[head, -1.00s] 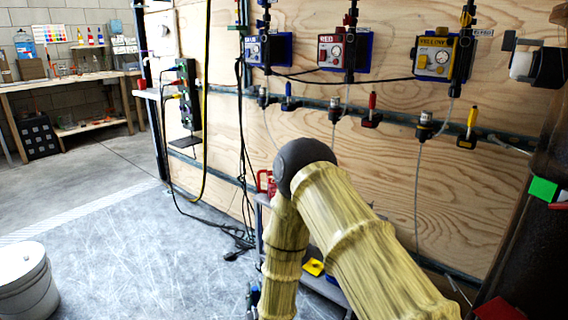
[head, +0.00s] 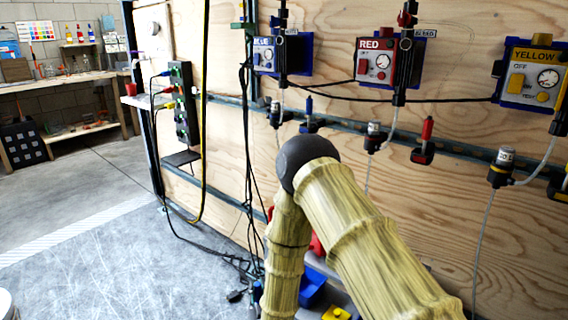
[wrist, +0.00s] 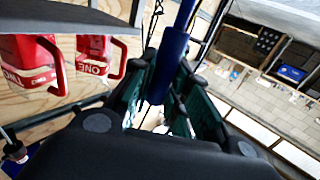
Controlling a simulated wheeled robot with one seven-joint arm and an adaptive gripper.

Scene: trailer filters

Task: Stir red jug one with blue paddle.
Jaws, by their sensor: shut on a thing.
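My gripper (wrist: 158,105) shows in the wrist view and is shut on a blue rod, which I take to be the blue paddle (wrist: 172,55). Its far end is out of view or hidden. Two red jugs stand to the left of the gripper, apart from the paddle. The nearer-to-gripper red jug (wrist: 92,48) has a white label reading ONE. In the head view my arm hides the gripper and paddle. A bit of red (head: 317,245) shows behind the arm; I cannot tell whether it is a jug.
A grey shelf edge (wrist: 75,14) lies close to the jugs. In the head view a plywood wall (head: 225,140) carries blue, red (head: 388,62) and yellow (head: 531,75) control boxes. A blue item (head: 312,288) sits low beside my arm. Open floor (head: 110,260) lies left.

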